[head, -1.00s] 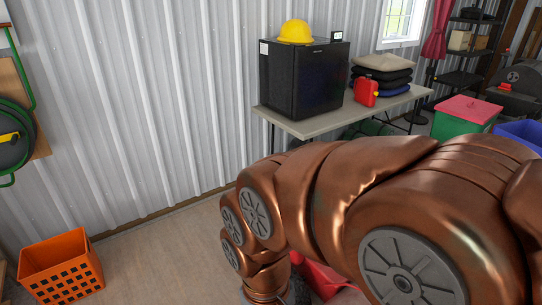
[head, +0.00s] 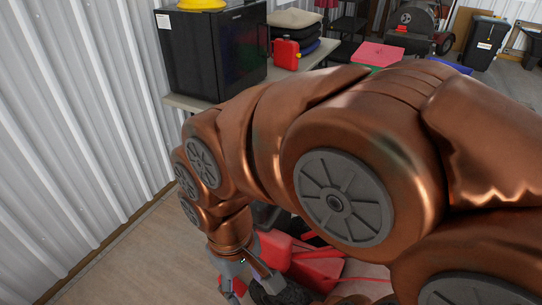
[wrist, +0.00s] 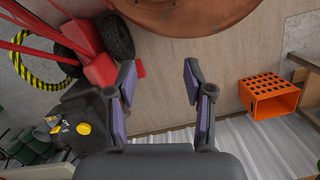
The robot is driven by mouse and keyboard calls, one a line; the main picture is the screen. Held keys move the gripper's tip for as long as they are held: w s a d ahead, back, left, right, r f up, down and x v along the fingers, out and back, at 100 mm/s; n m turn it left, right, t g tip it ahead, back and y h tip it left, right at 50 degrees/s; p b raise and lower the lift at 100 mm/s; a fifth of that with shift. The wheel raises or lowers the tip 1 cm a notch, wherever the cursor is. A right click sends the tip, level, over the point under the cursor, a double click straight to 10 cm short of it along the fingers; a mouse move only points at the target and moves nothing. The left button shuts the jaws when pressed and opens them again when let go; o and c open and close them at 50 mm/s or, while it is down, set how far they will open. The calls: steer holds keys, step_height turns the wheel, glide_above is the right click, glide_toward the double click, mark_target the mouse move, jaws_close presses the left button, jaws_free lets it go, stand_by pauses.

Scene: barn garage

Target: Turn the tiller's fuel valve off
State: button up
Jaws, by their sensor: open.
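The tiller (head: 315,265), red with a dark tyre, is partly hidden below my arm in the head view. In the wrist view its red body (wrist: 98,70), red bars and black wheels are at upper left. A dark grey block with small labels and a yellow knob (wrist: 84,128) is left of my gripper; I cannot tell whether the knob is the fuel valve. My gripper (wrist: 160,82) is open, with nothing between its fingers. In the head view my gripper (head: 238,287) points down beside the tiller, and its fingertips are partly cut off by the lower edge.
A table with a black fridge (head: 212,50), red fuel can (head: 286,54) and stacked cushions stands along the corrugated wall (head: 75,130). An orange crate (wrist: 270,97) is right of my gripper in the wrist view. A yellow-black striped ring (wrist: 35,70) lies left. Floor beside the wall is clear.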

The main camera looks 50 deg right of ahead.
steer(key=shift+o, duration=0.9)
steer(key=w+d+r, duration=0.1)
steer(key=w+d, duration=0.2)
steer(key=w, duration=0.4)
steer(key=w+d+r, duration=0.1)
steer(key=w+d, duration=0.3)
steer(key=w, duration=0.3)
steer(key=shift+w+d+r, duration=0.25)
steer(key=shift+w+r, duration=0.15)
steer(key=w+d+f+n+b, duration=0.1)
steer(key=w+d+f, duration=0.2)
steer(key=w+d, duration=0.8)
steer(key=w+d+f+b, duration=0.1)
steer(key=w+d+f, duration=0.3)
steer(key=w+d, duration=0.65)
steer(key=d+f, duration=0.4)
steer(key=d, duration=0.2)
steer(key=w+d+f+n+t, duration=0.1)
steer(key=d+f, duration=0.3)
steer(key=d, duration=0.2)
steer(key=d+f+n, duration=0.1)
steer(key=d+f, duration=0.3)
steer(key=d, duration=0.2)
steer(key=shift+w+t, duration=0.2)
steer(key=shift+t, duration=0.1)
steer(key=shift+d+f, duration=0.4)
steer(key=shift+d, duration=0.05)
steer(key=shift+f+p, duration=0.85)
steer(key=shift+f, duration=3)
steer(key=shift+c, duration=0.2)
